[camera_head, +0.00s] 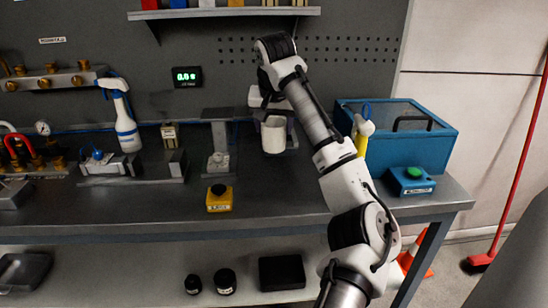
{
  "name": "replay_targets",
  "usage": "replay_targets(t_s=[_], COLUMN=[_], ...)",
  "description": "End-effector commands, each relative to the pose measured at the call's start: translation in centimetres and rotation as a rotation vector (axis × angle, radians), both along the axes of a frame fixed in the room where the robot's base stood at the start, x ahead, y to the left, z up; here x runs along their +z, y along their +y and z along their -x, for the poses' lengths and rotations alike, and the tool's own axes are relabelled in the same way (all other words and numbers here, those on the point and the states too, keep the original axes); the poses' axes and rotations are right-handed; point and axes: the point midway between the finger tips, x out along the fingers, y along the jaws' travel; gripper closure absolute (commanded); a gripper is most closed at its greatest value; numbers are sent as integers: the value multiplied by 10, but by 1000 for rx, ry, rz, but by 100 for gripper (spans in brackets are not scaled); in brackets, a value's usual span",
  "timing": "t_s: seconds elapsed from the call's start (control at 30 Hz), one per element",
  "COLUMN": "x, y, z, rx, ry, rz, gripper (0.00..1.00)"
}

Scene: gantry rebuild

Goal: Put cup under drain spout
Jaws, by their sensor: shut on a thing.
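I cannot tell whether the cup's base touches anything. A grey stand (218,140) with an overhanging top stands just left of the cup. I cannot tell from this view whether a drain spout is on it or elsewhere.
A yellow button box (219,198) stands front left of the cup.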

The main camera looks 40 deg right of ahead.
Motion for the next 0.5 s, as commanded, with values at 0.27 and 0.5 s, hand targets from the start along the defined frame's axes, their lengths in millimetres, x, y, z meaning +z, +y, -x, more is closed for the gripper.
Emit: replay_targets(t_s=[0.27,0.5], x=[-47,-69], y=[0,0], z=[0,1], rx=[-1,0], ry=[0,1], rz=[1,-2], gripper=[62,62])
